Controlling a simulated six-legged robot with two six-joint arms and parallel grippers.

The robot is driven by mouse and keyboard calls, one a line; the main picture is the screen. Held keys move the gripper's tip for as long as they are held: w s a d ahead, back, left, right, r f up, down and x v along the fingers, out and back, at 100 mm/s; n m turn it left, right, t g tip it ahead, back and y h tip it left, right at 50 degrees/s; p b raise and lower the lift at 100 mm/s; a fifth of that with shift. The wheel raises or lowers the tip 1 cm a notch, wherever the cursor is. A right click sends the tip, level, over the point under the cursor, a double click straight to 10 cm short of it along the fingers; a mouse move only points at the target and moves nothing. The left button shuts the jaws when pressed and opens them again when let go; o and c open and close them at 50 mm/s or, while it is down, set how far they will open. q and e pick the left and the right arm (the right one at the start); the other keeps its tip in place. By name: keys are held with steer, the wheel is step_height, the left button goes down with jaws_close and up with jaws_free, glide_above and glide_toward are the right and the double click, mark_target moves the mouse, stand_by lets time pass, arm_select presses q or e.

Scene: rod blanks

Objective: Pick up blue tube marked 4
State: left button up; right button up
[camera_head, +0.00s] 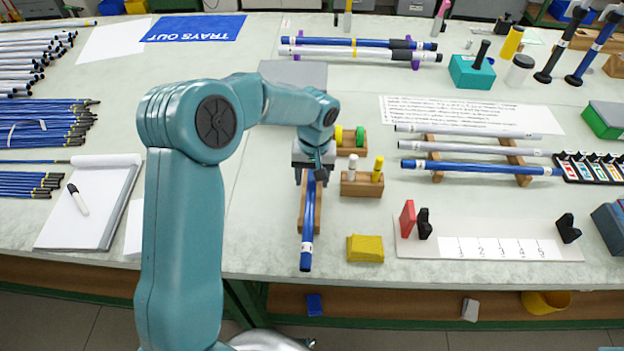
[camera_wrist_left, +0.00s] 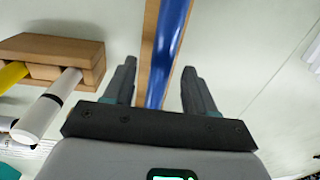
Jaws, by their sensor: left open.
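A blue tube (camera_head: 307,225) with a dark end and a white band near its front end lies on a narrow wooden holder (camera_head: 318,212), pointing toward the table's front edge. Its marking is too small to read. My left gripper (camera_head: 312,176) is over the tube's rear part, which the gripper and wrist partly hide. In the left wrist view the open fingers (camera_wrist_left: 160,88) stand on either side of the blue tube (camera_wrist_left: 168,50), with gaps on both sides. Another blue tube (camera_head: 480,168) lies on a wooden rack at the right; its number is unreadable.
A wooden block (camera_head: 361,185) with a white and a yellow peg stands just right of the holder. Yellow pads (camera_head: 365,249) lie in front of it. A white numbered board (camera_head: 450,240) is further right.

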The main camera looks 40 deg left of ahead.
arm_select(q)
steer(key=shift+a+f, duration=0.1)
steer(key=shift+f, duration=0.15)
jaws_close()
steer(key=shift+r, duration=0.15)
